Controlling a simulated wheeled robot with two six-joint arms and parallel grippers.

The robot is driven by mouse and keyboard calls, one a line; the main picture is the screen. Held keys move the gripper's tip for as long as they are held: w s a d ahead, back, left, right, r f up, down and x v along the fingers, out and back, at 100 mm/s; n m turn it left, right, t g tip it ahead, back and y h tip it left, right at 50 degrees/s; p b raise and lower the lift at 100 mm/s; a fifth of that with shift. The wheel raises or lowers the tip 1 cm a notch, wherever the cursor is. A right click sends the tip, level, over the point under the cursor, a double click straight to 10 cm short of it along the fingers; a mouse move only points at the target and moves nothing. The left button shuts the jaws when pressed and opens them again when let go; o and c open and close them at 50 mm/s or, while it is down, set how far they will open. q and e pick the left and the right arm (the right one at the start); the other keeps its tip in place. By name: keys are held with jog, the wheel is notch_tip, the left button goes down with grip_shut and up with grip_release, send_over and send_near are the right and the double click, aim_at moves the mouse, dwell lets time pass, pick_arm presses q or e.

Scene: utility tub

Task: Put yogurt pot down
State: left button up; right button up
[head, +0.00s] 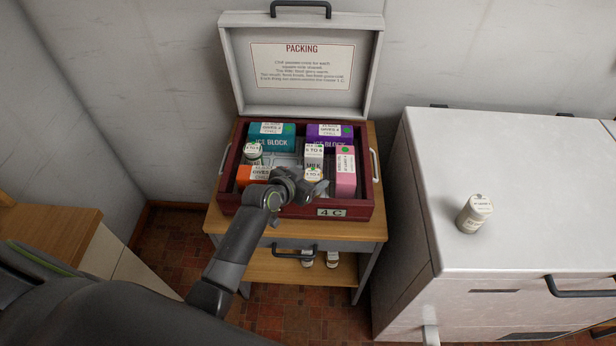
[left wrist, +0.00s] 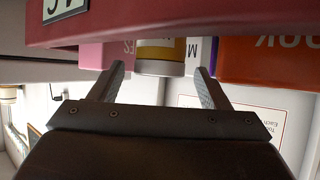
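A small pot with a pale lid (head: 313,174), which I take to be the yogurt pot, stands in the dark red crate (head: 282,211), by the front wall near the milk carton. My left gripper (head: 306,187) is at the crate's front edge. Its fingers (left wrist: 159,72) are spread, with a gap on each side of the pot. My right gripper is not in view.
The crate also holds a teal ice block (head: 271,136), a purple one (head: 330,131), an orange one (head: 254,175), a milk carton (head: 313,155), a pink carton (head: 345,172) and another pot (head: 253,152). A similar pot (head: 475,213) stands on the white chest (head: 540,190).

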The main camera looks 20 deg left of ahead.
pick_arm(q)
jog(key=shift+r, duration=0.15)
jog(key=shift+s+r, duration=0.1)
jog(key=v, duration=1.1)
jog(key=shift+s, duration=0.4)
jog(key=shift+a+r, duration=0.1)
jog(key=shift+r, duration=0.05)
